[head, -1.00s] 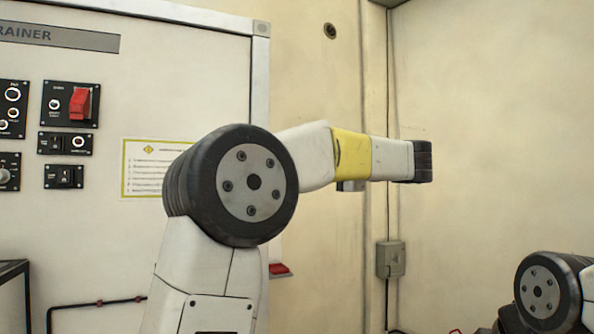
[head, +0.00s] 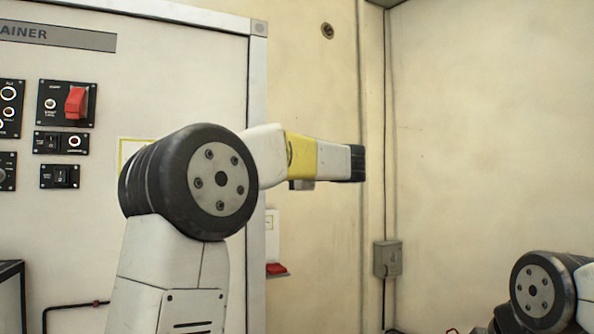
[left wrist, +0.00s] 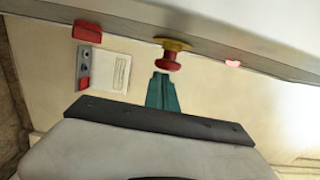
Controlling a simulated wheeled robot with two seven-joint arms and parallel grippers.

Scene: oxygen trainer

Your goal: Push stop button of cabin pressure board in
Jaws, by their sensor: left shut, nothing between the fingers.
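A red mushroom-shaped stop button (left wrist: 170,58) on a yellow collar sticks out from a pale panel edge at the top middle of the left wrist view. My left gripper (left wrist: 162,76) shows there as teal fingers, shut and empty. Its tips point at the button and appear just below it; I cannot tell whether they touch. In the head view my left arm hides part of the white trainer cabinet (head: 180,80), and its fingers and the stop button do not show. My right gripper is not in view.
In the left wrist view a red block (left wrist: 87,32) sits left of the button, a small wall box (left wrist: 105,72) lies below it, and a red light (left wrist: 232,63) glows to the right. The head view shows black switch panels (head: 67,103) and a grey wall box (head: 388,259).

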